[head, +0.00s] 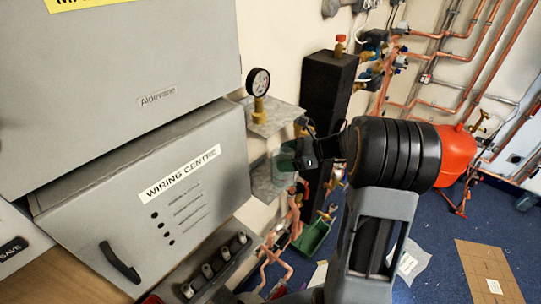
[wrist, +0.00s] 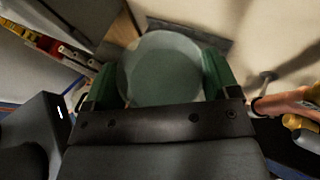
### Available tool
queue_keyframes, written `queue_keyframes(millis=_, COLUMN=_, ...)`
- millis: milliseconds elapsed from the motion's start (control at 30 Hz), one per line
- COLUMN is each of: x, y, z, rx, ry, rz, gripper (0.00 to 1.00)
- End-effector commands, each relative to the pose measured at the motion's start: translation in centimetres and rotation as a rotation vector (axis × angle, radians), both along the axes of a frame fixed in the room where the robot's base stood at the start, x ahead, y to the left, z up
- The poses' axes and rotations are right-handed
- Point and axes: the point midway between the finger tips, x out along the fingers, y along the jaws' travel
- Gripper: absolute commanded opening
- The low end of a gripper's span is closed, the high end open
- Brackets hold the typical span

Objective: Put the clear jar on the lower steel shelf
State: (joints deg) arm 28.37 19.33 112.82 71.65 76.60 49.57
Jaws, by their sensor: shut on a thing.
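The clear jar, a greenish see-through round vessel, shows in the wrist view (wrist: 160,70) between the two green finger pads. My gripper (wrist: 160,82) is shut on it. In the head view my gripper (head: 291,156) and the jar (head: 283,163) are at the right end of the lower steel shelf (head: 262,184), below the level of the upper shelf (head: 270,119). The jar overlaps the lower shelf in the picture. I cannot tell whether it touches the shelf. The jar's base and far side are hidden.
A pressure gauge (head: 258,83) stands on the upper shelf. A grey wiring centre box (head: 150,190) is to the left. A black column (head: 328,90) with brass valves and copper pipes (head: 410,95) is to the right. A green tray (head: 312,236) lies below.

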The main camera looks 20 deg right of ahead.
Motion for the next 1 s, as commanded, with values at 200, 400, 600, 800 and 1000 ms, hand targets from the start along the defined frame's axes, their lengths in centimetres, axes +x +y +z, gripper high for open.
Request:
queue_keyframes(millis=200, x=0.5, y=0.9, z=0.1, rx=0.0, ry=-0.001, rz=0.0, gripper=0.16)
queue_keyframes(millis=400, x=1.2, y=2.5, z=0.1, rx=0.001, ry=-0.001, rz=0.004, gripper=0.16)
queue_keyframes(millis=600, x=2.2, y=4.6, z=-0.1, rx=0.002, ry=0.002, rz=0.001, gripper=0.16)
queue_keyframes(millis=800, x=2.2, y=4.4, z=-0.5, rx=0.001, ry=0.0, rz=0.0, gripper=0.16)
queue_keyframes(millis=1000, x=2.2, y=4.4, z=-0.9, rx=0.001, ry=0.0, rz=0.0, gripper=0.16)
